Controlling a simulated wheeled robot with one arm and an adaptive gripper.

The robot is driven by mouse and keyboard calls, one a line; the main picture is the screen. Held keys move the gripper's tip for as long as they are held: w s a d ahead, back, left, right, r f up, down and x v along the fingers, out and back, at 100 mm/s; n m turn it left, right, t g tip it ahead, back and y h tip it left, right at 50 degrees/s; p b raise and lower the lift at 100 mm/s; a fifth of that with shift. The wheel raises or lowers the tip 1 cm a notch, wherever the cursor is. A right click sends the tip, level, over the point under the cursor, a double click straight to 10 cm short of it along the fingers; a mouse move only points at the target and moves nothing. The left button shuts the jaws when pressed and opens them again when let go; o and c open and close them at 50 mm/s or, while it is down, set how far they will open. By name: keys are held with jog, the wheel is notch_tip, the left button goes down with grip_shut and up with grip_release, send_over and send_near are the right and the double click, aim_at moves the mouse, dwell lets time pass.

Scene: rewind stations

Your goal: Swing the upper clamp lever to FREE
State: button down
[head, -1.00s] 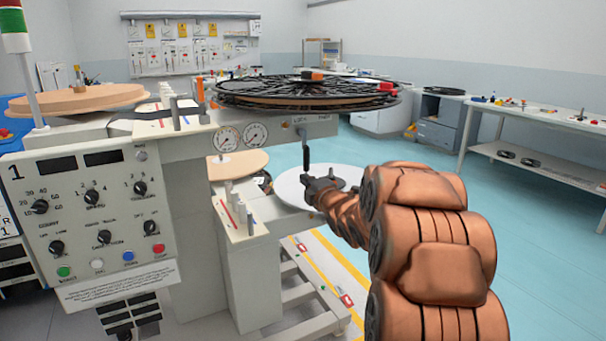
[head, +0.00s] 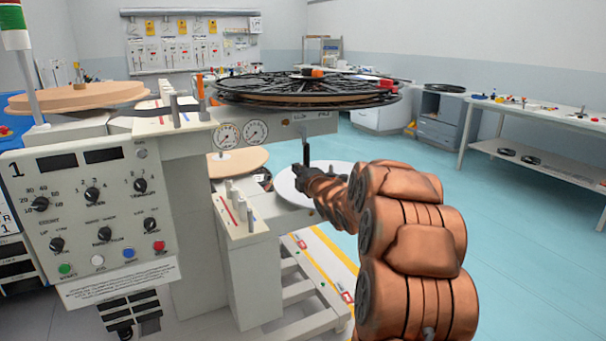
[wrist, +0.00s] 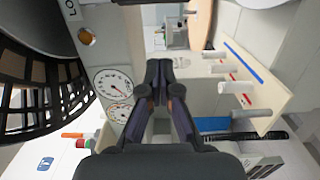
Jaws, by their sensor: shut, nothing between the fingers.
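The upper clamp lever (head: 306,147) is a short black bar. In the head view it hangs nearly straight down from the pale beam under the big reel, below small lettering too blurred to read. My gripper (head: 297,170) is just below and left of the lever's lower end; whether they touch I cannot tell. In the wrist view my gripper (wrist: 159,68) is shut with nothing between its fingertips. There the lever cannot be made out; part of a label starting "LO" (wrist: 70,10) shows at the top left.
Two round gauges (head: 241,134) and an amber button (wrist: 86,37) are on the beam. The large black-spoked reel (head: 300,90) overhangs it. A lower shelf with pegs (head: 235,215) and a white disc (head: 330,172) lie below. Open floor (head: 420,200) is on the right.

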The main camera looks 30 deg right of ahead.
aim_at(306, 156)
jog(key=w+d+p, duration=0.1)
jog(key=w+d, duration=0.3)
jog(key=shift+w+d, duration=0.15)
jog(key=shift+d, duration=0.1)
jog(key=shift+f+b, duration=0.1)
jog(key=shift+b, duration=0.2)
dwell(0.3)
